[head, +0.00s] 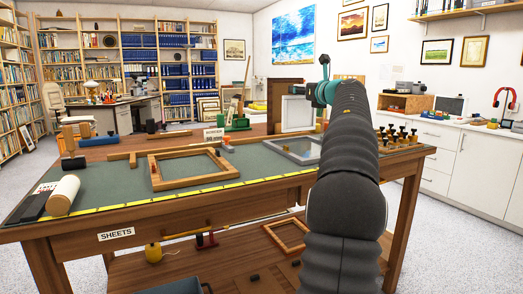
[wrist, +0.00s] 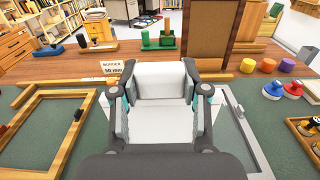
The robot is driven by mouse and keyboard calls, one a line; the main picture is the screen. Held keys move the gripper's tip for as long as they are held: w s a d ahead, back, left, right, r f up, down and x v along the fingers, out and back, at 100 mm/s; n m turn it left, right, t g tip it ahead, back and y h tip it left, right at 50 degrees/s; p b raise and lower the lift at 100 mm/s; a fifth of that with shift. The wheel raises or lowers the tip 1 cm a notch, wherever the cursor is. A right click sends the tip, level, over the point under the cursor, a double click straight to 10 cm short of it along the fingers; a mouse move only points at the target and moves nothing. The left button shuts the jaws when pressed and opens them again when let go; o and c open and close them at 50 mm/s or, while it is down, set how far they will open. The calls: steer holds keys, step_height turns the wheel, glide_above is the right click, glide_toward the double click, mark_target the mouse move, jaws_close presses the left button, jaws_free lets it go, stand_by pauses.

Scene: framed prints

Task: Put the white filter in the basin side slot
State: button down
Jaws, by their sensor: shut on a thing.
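In the wrist view, a plain white block-like piece, which I take as the white filter (wrist: 161,78), sits between the two fingers of my gripper (wrist: 160,92). The fingers touch its left and right ends. A paler white area shows below it, partly hidden by the gripper. In the head view my gripper (head: 321,96) is above the far right part of the workbench. A pale, grey-edged upright panel (head: 298,113) shows just left of it; I cannot tell if this is the held piece. I cannot make out a basin or side slot in either view.
The green-topped bench (head: 115,183) carries a wooden frame (head: 160,180), a grey frame (head: 284,152), a white roll (head: 64,194) and several dark-topped pegs (head: 398,138). A brown upright board (wrist: 207,30) stands beyond my gripper. Coloured pots (wrist: 267,65) stand at right.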

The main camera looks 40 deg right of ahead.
steer(key=w+a+f+b, duration=0.2)
steer(key=w+a+f, duration=0.5)
steer(key=f, duration=0.3)
steer(key=shift+w+a+f, duration=0.4)
steer(key=shift+w, duration=0.25)
steer(key=shift+f, duration=0.2)
steer(key=c, duration=0.6)
jaws_free()
steer(key=shift+r, duration=0.1)
